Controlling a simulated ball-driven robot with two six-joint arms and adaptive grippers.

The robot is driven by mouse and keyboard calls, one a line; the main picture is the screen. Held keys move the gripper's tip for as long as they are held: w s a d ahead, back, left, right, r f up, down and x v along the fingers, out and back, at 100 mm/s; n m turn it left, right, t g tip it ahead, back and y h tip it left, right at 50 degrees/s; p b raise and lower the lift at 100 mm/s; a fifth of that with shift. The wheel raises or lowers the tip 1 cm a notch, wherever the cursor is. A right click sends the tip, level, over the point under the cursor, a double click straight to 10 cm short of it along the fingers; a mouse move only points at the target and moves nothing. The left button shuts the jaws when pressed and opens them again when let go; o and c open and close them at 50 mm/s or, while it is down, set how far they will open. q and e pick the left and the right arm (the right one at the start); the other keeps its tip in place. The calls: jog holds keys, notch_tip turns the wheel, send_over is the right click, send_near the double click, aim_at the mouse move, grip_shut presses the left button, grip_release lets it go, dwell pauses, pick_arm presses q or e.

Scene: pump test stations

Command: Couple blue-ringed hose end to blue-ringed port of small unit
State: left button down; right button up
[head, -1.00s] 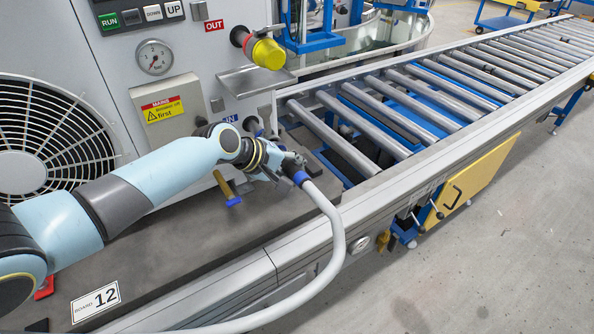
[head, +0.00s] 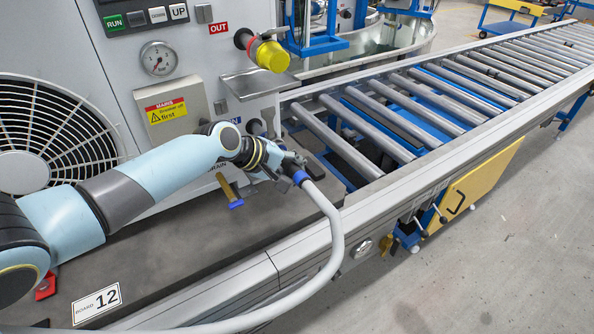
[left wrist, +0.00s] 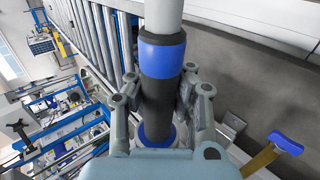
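My left gripper (head: 286,172) is shut on the hose end (left wrist: 158,95), a black sleeve with a blue ring (left wrist: 162,55). The fingers lie on both sides of the sleeve in the left wrist view. The grey hose (head: 333,225) curves down from the gripper to the lower left. A second blue ring (left wrist: 152,140) shows low in the left wrist view, partly hidden by the gripper; I cannot tell what it belongs to. A dark grey fitting (head: 254,126) on the cabinet (head: 118,65) sits behind the gripper. My right gripper is not in view.
A yellow-capped port (head: 270,55) sits by the OUT label (head: 217,28). A blue-handled valve (head: 236,204) projects below the arm. A roller conveyor (head: 430,95) runs to the back right. A yellow panel (head: 475,185) hangs under it. The floor at right (head: 520,260) is clear.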

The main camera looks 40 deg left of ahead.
pick_arm(q)
jog(key=shift+w+a, duration=0.15)
jog(key=shift+a, duration=0.15)
dwell(0.4)
dwell(0.3)
jog(key=c, duration=1.2)
grip_release()
jog(key=shift+s+a+r, duration=0.1)
jog(key=shift+s+a, duration=0.05)
jog(key=shift+s, duration=0.1)
jog(key=v, duration=1.1)
jog(key=shift+r, duration=0.25)
jog(key=shift+s, duration=0.15)
